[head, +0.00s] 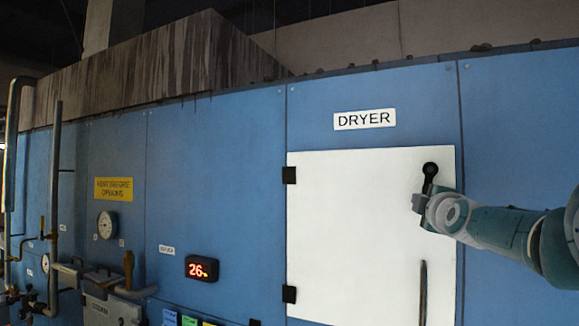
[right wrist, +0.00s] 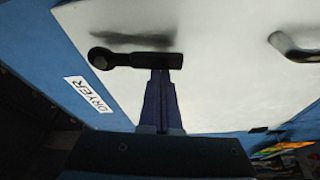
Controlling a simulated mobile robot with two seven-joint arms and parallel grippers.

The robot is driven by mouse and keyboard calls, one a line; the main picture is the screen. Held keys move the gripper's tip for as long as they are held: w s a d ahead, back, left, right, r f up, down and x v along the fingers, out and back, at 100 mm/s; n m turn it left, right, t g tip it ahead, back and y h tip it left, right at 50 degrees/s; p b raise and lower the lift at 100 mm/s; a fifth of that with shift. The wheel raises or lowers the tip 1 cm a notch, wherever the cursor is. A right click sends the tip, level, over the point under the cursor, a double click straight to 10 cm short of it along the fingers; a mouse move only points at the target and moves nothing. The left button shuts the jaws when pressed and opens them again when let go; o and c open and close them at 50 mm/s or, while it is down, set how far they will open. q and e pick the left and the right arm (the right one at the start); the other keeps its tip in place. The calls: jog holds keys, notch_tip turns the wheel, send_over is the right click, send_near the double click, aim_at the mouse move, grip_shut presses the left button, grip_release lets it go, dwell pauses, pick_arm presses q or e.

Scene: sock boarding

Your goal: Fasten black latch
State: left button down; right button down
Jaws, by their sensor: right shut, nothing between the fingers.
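The black latch (head: 430,172) is at the upper right of the white dryer door (head: 350,230). In the head view its round pivot is at the top and its lever points down. In the right wrist view the latch (right wrist: 125,57) lies sideways across the picture. My right gripper (head: 418,203) is at the lever's lower end. In the right wrist view its fingers (right wrist: 161,74) are together, empty, with tips at the lever's edge; I cannot tell whether they touch it. My left gripper is not in view.
A dark vertical door handle (head: 423,292) is below the latch; it also shows in the right wrist view (right wrist: 290,44). The door looks closed in the blue panel (head: 215,200). Pipes (head: 53,200) and gauges stand far left. The air before the panel's middle is clear.

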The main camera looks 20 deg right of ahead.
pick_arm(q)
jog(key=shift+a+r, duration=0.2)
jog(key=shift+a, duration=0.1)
pick_arm(e)
jog(key=shift+s+d, duration=0.3)
jog(key=shift+s, duration=0.05)
jog(key=shift+s+f, duration=0.1)
jog(key=shift+f, duration=0.05)
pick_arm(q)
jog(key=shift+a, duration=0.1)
